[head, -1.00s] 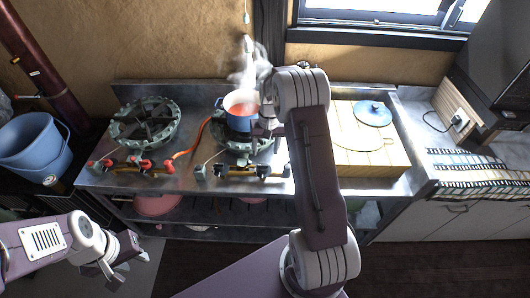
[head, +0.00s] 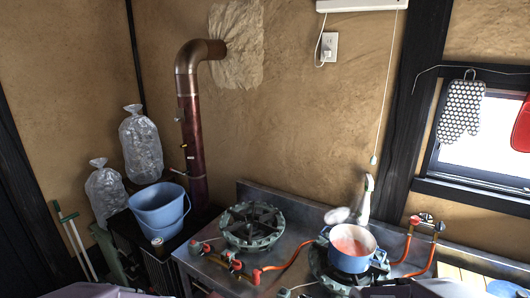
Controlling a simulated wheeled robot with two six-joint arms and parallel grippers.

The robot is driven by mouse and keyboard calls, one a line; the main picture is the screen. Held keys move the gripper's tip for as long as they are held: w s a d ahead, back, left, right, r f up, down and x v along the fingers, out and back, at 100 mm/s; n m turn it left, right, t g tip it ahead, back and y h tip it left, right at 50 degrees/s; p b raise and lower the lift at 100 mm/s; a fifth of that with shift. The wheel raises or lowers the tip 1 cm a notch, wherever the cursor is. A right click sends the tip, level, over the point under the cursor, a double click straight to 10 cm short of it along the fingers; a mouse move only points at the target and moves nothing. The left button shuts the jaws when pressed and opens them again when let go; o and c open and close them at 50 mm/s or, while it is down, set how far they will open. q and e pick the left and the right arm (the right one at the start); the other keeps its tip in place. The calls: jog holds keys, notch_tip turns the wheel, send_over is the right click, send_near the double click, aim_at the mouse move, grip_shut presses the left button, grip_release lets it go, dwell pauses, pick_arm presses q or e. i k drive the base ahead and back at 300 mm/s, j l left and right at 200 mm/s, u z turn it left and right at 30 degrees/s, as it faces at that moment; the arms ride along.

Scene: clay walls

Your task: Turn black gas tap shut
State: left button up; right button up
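A pair of gas taps (head: 427,222) sits on red-orange piping at the back right of the stove counter. Their handles look red and dark, but they are too small to tell which is black or how each is turned. Red-handled fittings (head: 237,265) line the front of the left burner (head: 251,226). A red-orange hose (head: 285,266) runs from there toward the right burner. A blue pot (head: 351,247) with red contents stands on the right burner, whose front is cut off. Neither gripper is in view; only purple parts of my own body show at the bottom edge.
A blue bucket (head: 160,212) stands left of the stove by a brown flue pipe (head: 193,135). Bags of clear stuff (head: 141,145) stand behind it. A white bottle-like thing (head: 365,200) is behind the pot. Mitts hang by the window.

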aim_at(439, 227)
jog(key=z, duration=1.35)
